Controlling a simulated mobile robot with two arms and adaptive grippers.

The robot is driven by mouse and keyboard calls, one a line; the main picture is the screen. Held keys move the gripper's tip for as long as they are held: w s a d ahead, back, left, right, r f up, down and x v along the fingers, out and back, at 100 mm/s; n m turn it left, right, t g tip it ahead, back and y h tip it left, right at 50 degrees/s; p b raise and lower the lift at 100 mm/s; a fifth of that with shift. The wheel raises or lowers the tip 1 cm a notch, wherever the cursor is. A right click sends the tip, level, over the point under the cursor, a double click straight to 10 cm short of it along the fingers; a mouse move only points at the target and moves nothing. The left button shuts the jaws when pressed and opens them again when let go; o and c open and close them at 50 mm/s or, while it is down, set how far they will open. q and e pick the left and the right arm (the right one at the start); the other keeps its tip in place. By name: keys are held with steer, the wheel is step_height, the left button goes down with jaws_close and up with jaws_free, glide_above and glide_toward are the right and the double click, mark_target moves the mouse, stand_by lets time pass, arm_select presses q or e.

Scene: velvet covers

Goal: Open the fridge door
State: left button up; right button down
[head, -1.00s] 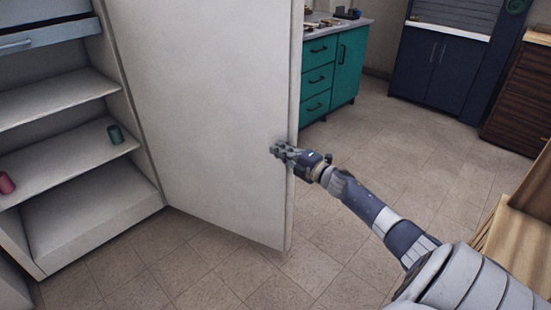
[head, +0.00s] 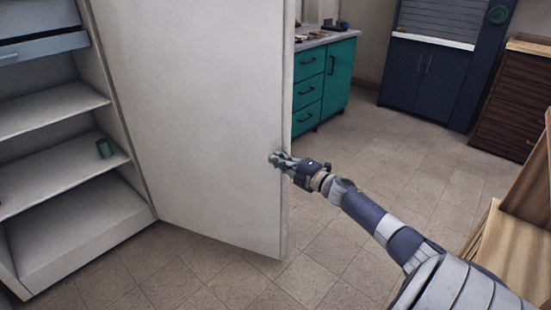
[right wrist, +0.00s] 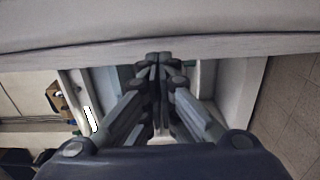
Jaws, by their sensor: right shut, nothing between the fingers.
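The fridge door (head: 190,110) is a tall pale panel standing wide open in the head view, with its inner face towards me. The open fridge interior with white shelves (head: 60,160) is at the left. My right gripper (head: 275,159) is shut and empty, at the free edge of the door, over its inner face; whether it touches is hard to tell. In the right wrist view the shut fingers (right wrist: 158,65) point at the pale door edge (right wrist: 200,42). My left gripper is not in view.
A teal drawer cabinet (head: 325,80) is behind the door. Dark blue cabinets (head: 430,80) stand at the back, and wooden furniture (head: 515,235) at the right. The tiled floor (head: 390,140) between is clear.

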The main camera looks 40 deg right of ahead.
steer(key=shift+s+d, duration=0.15)
steer(key=shift+s, duration=2.75)
